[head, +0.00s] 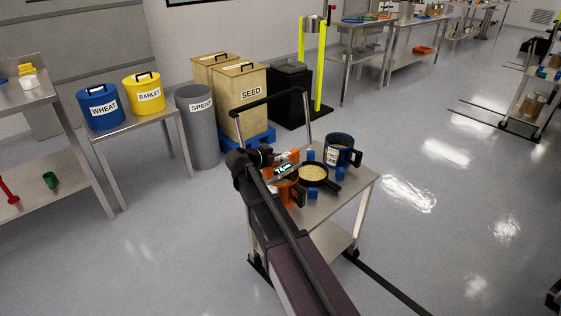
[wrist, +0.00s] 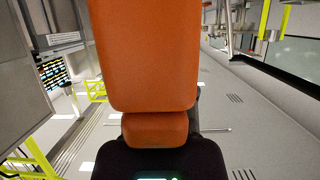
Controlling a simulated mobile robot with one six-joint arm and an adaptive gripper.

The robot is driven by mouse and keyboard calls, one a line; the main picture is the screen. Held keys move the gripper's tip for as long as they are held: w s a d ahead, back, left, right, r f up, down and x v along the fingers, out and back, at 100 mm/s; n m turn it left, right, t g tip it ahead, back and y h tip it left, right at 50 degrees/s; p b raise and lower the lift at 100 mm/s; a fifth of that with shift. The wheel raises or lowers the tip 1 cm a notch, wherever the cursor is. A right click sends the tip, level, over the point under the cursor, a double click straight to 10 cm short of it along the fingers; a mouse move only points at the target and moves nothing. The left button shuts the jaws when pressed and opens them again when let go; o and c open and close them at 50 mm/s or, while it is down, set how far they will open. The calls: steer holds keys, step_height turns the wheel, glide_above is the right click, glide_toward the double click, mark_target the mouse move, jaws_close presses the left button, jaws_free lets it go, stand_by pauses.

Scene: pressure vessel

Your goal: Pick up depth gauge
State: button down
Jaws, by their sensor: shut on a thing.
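The depth gauge (head: 283,169) has an orange end and a dark body with a lit green display. My gripper (head: 270,160) is shut on it and holds it over the left side of the metal cart, near the orange mug. In the wrist view the orange part of the depth gauge (wrist: 150,55) fills the upper middle. Its dark body and a sliver of green display show at the bottom edge. My fingertips are mostly hidden, and the exact grip point cannot be seen.
The cart top (head: 312,212) carries an orange mug (head: 287,191), a black pan of grain (head: 313,174), a blue mug (head: 340,152) and small blue blocks. The cart's black handle (head: 262,101) rises behind. A grey SPENT bin (head: 199,130) stands left. Floor on the right is clear.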

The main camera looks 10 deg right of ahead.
steer(key=shift+r, duration=0.1)
step_height(320, 180, up, 3)
steer(key=p, duration=0.3)
steer(key=shift+r, duration=0.2)
steer(key=s+r+p, duration=0.1)
steer(key=s+p, duration=0.1)
steer(key=s, duration=1.4)
steer(key=shift+a+r, duration=0.15)
steer(key=shift+r, duration=0.05)
steer(key=shift+a, duration=0.1)
